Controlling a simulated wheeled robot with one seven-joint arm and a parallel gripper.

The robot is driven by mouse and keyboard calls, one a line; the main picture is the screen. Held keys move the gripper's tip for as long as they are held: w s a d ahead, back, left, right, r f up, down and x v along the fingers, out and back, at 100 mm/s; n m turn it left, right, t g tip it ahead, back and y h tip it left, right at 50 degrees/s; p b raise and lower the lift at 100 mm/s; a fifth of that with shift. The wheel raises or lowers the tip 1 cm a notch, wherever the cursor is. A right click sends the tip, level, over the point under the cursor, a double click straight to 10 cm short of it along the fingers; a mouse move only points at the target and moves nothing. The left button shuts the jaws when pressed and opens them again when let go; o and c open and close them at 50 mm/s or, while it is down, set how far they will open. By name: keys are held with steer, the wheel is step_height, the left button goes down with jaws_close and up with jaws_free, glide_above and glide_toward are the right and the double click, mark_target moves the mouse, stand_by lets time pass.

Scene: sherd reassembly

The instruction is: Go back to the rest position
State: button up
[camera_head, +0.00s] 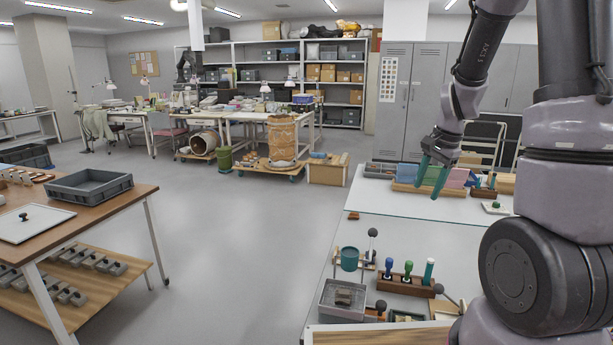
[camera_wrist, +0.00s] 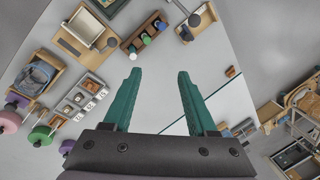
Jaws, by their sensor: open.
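My gripper (camera_head: 431,178) is at the right in the head view, held in the air above the white worktable (camera_head: 394,233). Its two green fingers are apart. In the wrist view, the gripper (camera_wrist: 156,95) shows both green fingers spread wide, with only the table surface visible between them. It holds nothing. My arm fills the right side of the head view and hides part of the table.
The worktable carries a grey box (camera_head: 341,300), a wooden rack of stamps (camera_head: 406,281) and a green cup (camera_head: 349,258). A wooden table with a grey crate (camera_head: 89,186) stands at the left. The floor (camera_head: 235,240) between the tables is clear.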

steer(key=s+a+r+n+t, duration=0.2)
steer(key=s+a+r+n, duration=0.2)
steer(key=s+r, duration=0.5)
steer(key=s+a+r+n+t, duration=0.3)
steer(key=s+r, duration=0.6)
steer(key=r, duration=0.3)
steer(key=shift+s+a+n+y, duration=0.35)
steer(key=shift+a+n+y, duration=0.05)
steer(key=shift+n, duration=0.1)
